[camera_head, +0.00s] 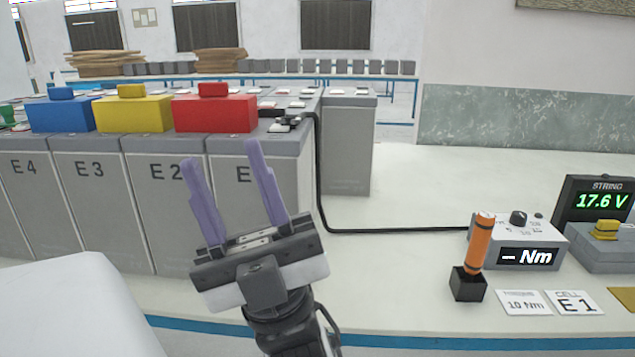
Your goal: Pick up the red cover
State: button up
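The red cover (215,112) is a block with a small raised knob on top. It sits on top of the row of grey battery cells, across the tops of the cells marked E 2 and E 1, to the right of a yellow cover (133,112). My gripper (222,152) is in front of the cells, below and nearer than the red cover. Its two purple fingers point up and stand wide apart with nothing between them. The fingers hide part of the E 2 and E 1 cell fronts. The red cover is apart from the fingers.
A blue cover (60,112) stands at the left of the row. A black cable (400,231) runs from the cell top to a torque box (518,243). An orange-handled tool (480,243) stands in a black holder. A voltage display (597,200) is at right. The middle bench is clear.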

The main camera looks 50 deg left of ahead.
aim_at(212, 110)
jog(key=u, duration=2.1)
